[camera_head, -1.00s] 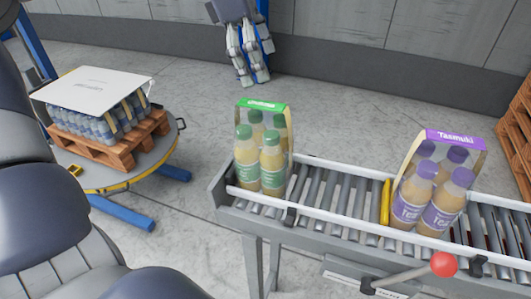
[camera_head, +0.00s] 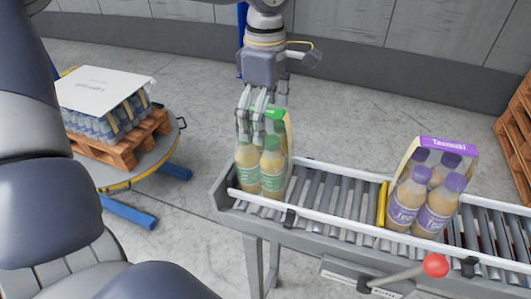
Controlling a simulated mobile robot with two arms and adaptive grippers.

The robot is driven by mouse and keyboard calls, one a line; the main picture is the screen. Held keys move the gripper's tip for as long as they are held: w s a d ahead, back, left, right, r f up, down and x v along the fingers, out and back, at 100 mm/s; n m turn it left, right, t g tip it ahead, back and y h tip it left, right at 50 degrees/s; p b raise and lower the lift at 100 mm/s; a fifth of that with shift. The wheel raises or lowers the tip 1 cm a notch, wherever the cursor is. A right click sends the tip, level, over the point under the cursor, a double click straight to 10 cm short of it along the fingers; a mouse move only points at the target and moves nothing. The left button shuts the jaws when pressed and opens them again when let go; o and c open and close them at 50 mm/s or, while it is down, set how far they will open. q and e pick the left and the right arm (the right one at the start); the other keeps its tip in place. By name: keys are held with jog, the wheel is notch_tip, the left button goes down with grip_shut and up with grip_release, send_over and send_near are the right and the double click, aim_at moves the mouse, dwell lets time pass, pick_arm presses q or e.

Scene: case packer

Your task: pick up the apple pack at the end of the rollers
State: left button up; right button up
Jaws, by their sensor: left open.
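The apple pack (camera_head: 260,169), several bottles with green caps and pale green labels in a carrier with a green top band, stands upright at the left end of the roller conveyor (camera_head: 325,193). My left gripper (camera_head: 257,136) is open and points down at the top of this pack. Its fingers overlap the green band and the rear caps in the picture. Whether they touch the pack cannot be told. My right gripper is not in view.
A second pack (camera_head: 427,195) with purple caps stands farther right on the rollers, past a yellow bar (camera_head: 382,205). A lever with a red knob (camera_head: 435,265) juts out in front. At left, a wooden pallet (camera_head: 131,144) of bottles sits on a round turntable.

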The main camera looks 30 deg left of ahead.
pick_arm(q)
jog(key=shift+w+a+f+p, duration=0.15)
jog(key=shift+f+p, duration=0.15)
jog(key=shift+f, duration=1.2)
jog(key=shift+r, duration=0.1)
jog(key=c, duration=1.3)
